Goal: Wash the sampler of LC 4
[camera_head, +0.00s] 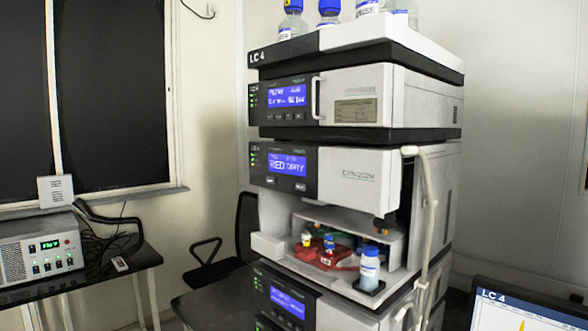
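The LC 4 column stack (360,165) stands at centre right, with "LC 4" labels on its top tray and upper units. The sampler module (360,178) is the middle unit, with a blue display that seems to read "RED" and another word I cannot read surely. Below it is an open bay with a red tray (318,254) holding small vials. A white bottle with a blue cap (369,268) stands at the bay's front right. Neither of my grippers is in view.
Several blue-capped bottles (292,20) stand on top of the stack. A pale tube (430,200) runs down its right side. A monitor (520,310) labelled LC 4 is at bottom right. A grey instrument (40,255) sits on a table at left. A black chair (240,240) is behind.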

